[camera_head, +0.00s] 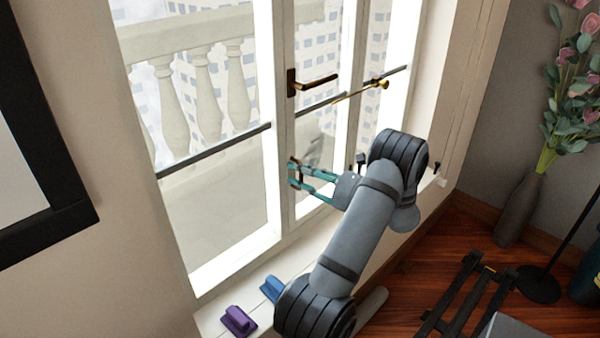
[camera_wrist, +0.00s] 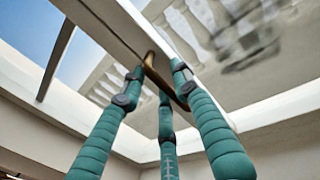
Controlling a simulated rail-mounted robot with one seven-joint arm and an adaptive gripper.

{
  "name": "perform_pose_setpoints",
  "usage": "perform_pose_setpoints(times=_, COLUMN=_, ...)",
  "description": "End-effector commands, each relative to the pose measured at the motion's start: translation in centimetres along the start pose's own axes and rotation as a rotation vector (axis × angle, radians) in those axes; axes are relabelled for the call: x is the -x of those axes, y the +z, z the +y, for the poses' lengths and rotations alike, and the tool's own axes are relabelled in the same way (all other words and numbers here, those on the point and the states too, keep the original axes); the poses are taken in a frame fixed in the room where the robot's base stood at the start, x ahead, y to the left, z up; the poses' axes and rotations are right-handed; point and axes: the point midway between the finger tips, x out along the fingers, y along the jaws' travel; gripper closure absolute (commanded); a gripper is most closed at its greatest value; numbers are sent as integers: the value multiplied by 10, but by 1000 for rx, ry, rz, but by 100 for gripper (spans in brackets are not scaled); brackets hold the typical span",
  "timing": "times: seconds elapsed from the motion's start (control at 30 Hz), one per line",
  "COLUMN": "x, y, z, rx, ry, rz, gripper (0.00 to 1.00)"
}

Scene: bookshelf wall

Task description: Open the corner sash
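The window has a wide left pane (camera_head: 225,195) and a narrower white-framed sash (camera_head: 283,130) toward the right corner; both look shut. A dark bronze lever handle (camera_head: 312,85) on the sash's left stile points right. A second, lower bronze handle (camera_head: 297,172) sits on the same stile, and it also shows in the wrist view (camera_wrist: 152,68). My gripper (camera_head: 293,174) has its teal fingers reaching around this lower handle. In the wrist view the fingertips (camera_wrist: 156,76) stand apart on either side of the handle; firm contact is not clear.
A dark bar with a brass knob (camera_head: 383,84) crosses the window above my arm. Purple (camera_head: 239,321) and blue (camera_head: 272,288) blocks lie on the sill. A vase of flowers (camera_head: 520,208) stands at the right. A dark picture frame (camera_head: 62,218) hangs on the left wall.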

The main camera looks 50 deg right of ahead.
Motion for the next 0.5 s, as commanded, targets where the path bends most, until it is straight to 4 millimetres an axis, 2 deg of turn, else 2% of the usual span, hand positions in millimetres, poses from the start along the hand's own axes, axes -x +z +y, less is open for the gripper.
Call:
perform_pose_setpoints(times=0.17, x=0, y=0, z=0, rx=0, ry=1, rz=0, gripper=70)
perform_pose_setpoints(times=0.5, x=0, y=0, z=0, rx=0, ry=1, rz=0, gripper=90)
